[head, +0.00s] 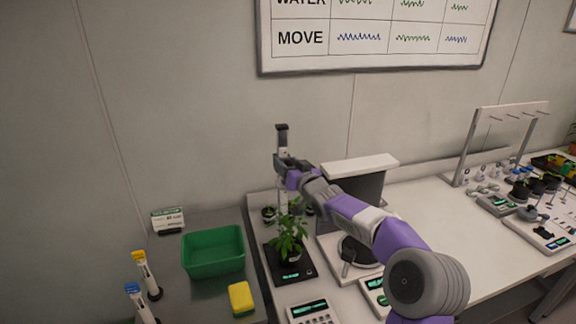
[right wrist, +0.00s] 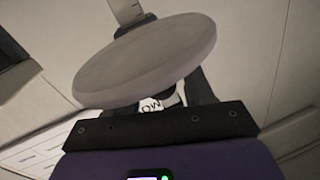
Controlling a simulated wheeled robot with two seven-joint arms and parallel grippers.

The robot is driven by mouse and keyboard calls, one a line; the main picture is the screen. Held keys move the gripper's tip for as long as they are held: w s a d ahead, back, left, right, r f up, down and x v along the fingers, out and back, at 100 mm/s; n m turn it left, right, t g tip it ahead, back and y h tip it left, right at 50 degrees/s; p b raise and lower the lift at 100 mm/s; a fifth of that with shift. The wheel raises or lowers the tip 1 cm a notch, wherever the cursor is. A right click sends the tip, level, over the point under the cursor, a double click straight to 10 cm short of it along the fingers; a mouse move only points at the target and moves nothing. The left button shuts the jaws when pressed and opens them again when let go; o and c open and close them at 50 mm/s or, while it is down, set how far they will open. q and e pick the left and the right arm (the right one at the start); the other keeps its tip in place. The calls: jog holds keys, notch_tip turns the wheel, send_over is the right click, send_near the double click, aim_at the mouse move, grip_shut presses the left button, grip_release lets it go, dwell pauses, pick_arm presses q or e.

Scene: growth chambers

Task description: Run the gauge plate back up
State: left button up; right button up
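The height gauge post (head: 282,140) stands upright behind a potted green plant (head: 290,235) on a black pad (head: 273,267). My right gripper (head: 284,163) is at the upper part of the post, well above the plant. In the right wrist view the pale round gauge plate (right wrist: 145,60) fills the space in front of my fingers, with a ruled strip (right wrist: 125,10) of the post beyond it. The plate covers the fingertips, so I cannot tell whether they are closed on it. A small white patch with dark letters shows below the plate. My left gripper is out of view.
A green bin (head: 213,270), yellow sponge (head: 241,298) and capped tubes are on the left. A peg rack (head: 505,118) and small instruments stand further right.

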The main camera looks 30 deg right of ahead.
grip_shut()
notch_tip(320, 180, up, 7)
jog(key=p, duration=0.6)
jog(key=shift+r+p, duration=0.15)
jog(key=shift+p, duration=0.2)
jog(key=shift+c, duration=0.3)
grip_release()
jog(key=shift+r, duration=0.1)
jog(key=shift+o, duration=1.2)
jog(key=shift+f, duration=0.2)
